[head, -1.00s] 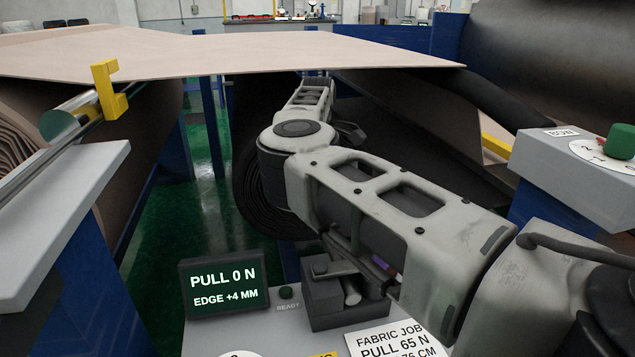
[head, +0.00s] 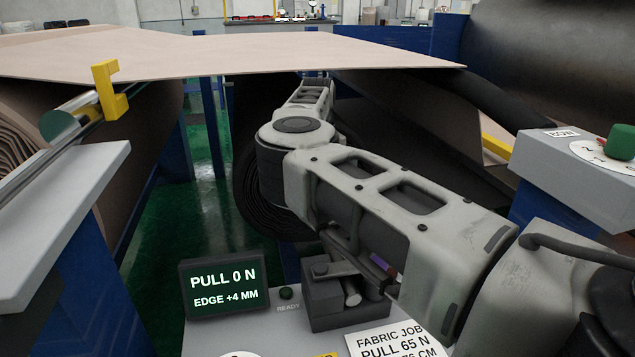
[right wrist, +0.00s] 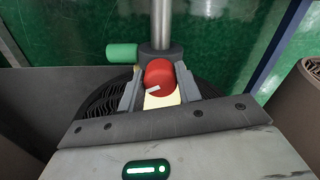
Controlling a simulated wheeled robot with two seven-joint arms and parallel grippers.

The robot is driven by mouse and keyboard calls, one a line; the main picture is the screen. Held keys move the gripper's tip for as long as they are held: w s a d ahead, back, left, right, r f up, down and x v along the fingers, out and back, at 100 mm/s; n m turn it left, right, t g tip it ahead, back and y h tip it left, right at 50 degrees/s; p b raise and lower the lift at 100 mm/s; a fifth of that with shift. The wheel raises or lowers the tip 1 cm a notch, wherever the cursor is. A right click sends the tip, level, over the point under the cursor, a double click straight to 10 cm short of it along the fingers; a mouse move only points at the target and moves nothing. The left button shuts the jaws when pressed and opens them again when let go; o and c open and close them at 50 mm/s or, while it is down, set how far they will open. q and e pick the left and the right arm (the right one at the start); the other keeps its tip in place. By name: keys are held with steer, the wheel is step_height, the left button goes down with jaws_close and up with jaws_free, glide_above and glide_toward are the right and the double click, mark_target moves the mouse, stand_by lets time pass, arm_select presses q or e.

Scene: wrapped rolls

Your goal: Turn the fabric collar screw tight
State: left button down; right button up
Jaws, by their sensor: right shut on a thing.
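In the right wrist view, a red screw knob (right wrist: 159,78) with a small white mark sits in front of a dark collar (right wrist: 161,53) on a bare metal shaft (right wrist: 162,20). My right gripper (right wrist: 159,73) is shut on the red knob, one grey finger on each side. In the head view my right arm reaches in from the right, and its gripper is hidden below the fabric sheet (head: 230,50). My left gripper is in neither view.
A green cylinder (right wrist: 121,53) sticks out left of the collar. A dark roll (head: 268,205) hangs beside my arm in the head view. A display (head: 224,287) reads PULL 0 N, EDGE +4 MM. A yellow bracket (head: 107,92) stands at left.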

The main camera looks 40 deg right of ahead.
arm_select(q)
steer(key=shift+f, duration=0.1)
arm_select(e)
steer(key=shift+r+m, duration=0.1)
steer(key=shift+m, duration=1.2)
steer(key=o, duration=1)
arm_select(q)
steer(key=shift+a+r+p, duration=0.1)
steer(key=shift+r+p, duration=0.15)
steer(key=shift+p, duration=0.35)
arm_select(e)
step_height(320, 180, up, 16)
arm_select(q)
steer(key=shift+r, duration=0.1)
